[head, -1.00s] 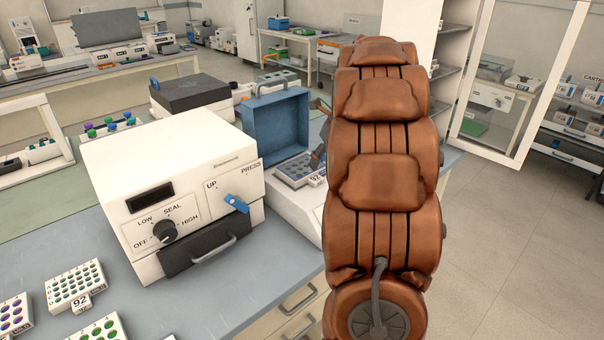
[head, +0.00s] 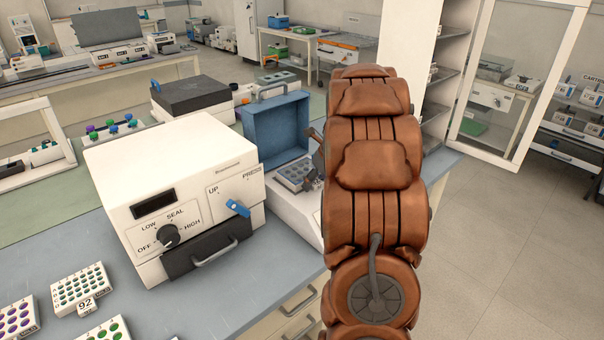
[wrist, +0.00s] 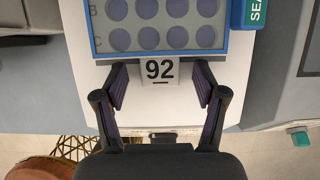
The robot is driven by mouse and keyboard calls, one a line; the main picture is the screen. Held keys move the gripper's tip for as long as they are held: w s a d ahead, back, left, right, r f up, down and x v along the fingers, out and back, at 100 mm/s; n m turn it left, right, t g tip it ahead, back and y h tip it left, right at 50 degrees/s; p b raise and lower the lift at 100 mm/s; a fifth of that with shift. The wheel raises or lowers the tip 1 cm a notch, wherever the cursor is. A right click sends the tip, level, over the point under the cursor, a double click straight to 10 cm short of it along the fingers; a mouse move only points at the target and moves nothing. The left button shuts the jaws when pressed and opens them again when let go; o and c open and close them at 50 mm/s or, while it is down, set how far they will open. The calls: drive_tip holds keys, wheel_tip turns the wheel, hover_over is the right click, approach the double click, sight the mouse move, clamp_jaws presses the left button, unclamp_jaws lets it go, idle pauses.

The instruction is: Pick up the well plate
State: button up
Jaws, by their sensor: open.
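A well plate (head: 291,174) with round wells sits on a white device with an open blue lid (head: 277,130). My gripper (wrist: 160,78) is open, with one dark finger on each side of the tag. The fingers look apart from the tag, and I see no contact. In the head view my brown arm hides part of the plate and most of the gripper.
A white sealer box (head: 180,180) with a knob and blue lever stands left of the device. Other well plates (head: 82,290) lie at the bench's front left, one also tagged 92. A blue block (wrist: 250,14) marked SEA is right of the plate in the wrist view.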

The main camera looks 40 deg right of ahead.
clamp_jaws()
idle(0.5)
